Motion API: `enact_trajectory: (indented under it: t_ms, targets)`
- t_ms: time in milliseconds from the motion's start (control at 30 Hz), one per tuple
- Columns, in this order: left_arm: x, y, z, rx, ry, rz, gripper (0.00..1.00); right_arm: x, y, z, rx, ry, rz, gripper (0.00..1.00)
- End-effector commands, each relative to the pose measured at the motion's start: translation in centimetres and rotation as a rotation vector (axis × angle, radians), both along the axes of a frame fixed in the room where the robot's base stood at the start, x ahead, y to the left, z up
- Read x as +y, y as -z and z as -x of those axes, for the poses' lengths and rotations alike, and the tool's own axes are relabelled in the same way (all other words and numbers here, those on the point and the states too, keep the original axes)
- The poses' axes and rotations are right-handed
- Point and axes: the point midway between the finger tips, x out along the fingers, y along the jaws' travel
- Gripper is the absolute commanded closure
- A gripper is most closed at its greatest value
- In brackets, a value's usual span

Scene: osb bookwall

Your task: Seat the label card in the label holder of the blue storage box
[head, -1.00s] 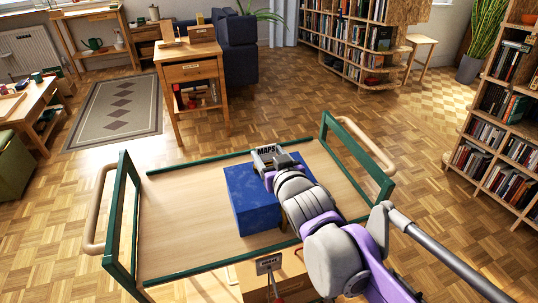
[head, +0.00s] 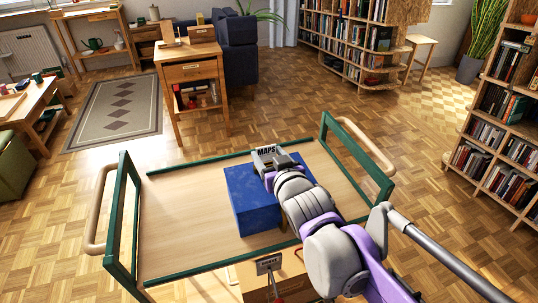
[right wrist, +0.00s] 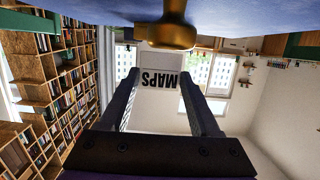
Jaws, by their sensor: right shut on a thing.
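The blue storage box (head: 250,205) stands on the cart's wooden top. A brass-coloured fitting (right wrist: 165,35) sticks out beside the card, under the blue box (right wrist: 95,9) at the top edge. I cannot tell if it belongs to the label holder, or whether the card touches the holder. My left gripper is out of view.
The cart (head: 180,215) has green end frames and wooden handles; its top is clear left of the box. A wooden drawer front with a small label (head: 268,262) shows below its near edge. A small wooden table (head: 190,75) stands beyond, and bookshelves (head: 345,45) stand behind.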

Motion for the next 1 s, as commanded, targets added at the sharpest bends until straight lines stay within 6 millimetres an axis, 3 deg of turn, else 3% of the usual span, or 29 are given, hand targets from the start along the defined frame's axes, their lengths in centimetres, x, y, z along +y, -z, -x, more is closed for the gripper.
enact_trajectory:
  t_ms: [1000]
  targets:
    - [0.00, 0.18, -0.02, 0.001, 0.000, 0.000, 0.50, 0.00, 0.61, -0.03, 0.000, 0.000, -0.001, 0.96]
